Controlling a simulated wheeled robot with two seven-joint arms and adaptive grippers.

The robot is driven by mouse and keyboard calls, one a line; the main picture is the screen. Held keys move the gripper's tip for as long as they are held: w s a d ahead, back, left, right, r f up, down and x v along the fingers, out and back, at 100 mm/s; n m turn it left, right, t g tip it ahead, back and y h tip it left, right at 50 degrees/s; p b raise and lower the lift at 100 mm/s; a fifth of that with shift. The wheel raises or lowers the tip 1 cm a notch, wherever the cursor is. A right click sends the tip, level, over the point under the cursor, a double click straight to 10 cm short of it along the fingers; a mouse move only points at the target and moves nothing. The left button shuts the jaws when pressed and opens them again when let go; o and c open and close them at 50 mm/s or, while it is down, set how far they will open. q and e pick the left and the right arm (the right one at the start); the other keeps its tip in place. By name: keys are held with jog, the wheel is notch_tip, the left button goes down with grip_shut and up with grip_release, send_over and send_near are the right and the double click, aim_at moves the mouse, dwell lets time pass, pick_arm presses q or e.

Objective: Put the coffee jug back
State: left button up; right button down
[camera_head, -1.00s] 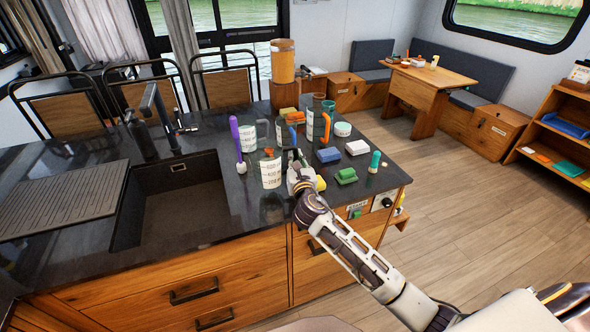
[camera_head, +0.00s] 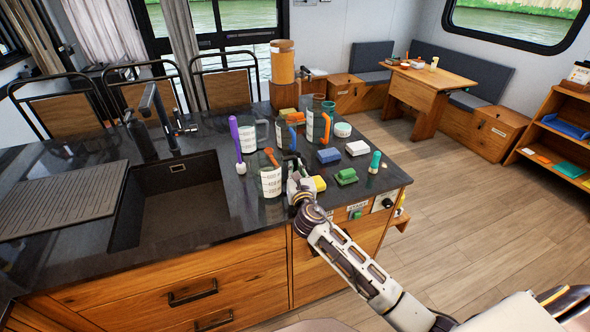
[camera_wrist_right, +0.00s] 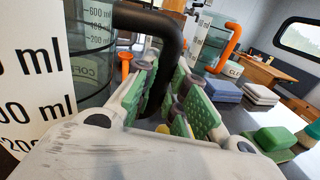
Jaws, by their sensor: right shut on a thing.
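A clear measuring jug (camera_head: 271,182) with a white scale label and a black handle is near the front of the dark counter. My right gripper (camera_head: 298,180) is on its right side, shut on the black handle. In the right wrist view the handle (camera_wrist_right: 172,35) passes between the green-padded fingers (camera_wrist_right: 165,100), and the jug's scale label (camera_wrist_right: 30,75) fills the left. Partly readable "COFF" lettering shows through the glass there. I cannot tell whether the jug's base touches the counter. My left gripper is not in view.
Behind stand a grey-handled jug (camera_head: 247,137), a blue-handled jug (camera_head: 283,135) and an orange-handled jug (camera_head: 313,125).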

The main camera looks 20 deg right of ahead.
jog(key=shift+f, duration=0.5)
jog(key=c, duration=1.5)
grip_release()
jog(key=shift+o, duration=0.2)
jog(key=shift+r, duration=0.1)
jog(key=shift+r, duration=0.55)
jog(key=shift+s+a+b, duration=0.1)
jog(key=shift+s+a, duration=0.2)
jog(key=shift+s, duration=1.7)
jog(key=shift+s+a+b, duration=0.1)
jog(key=shift+s+a, duration=0.25)
jog(key=shift+s, duration=1.6)
jog(key=shift+s+a+b, duration=0.1)
jog(key=shift+s+a, duration=0.2)
jog(key=shift+s, duration=1.7)
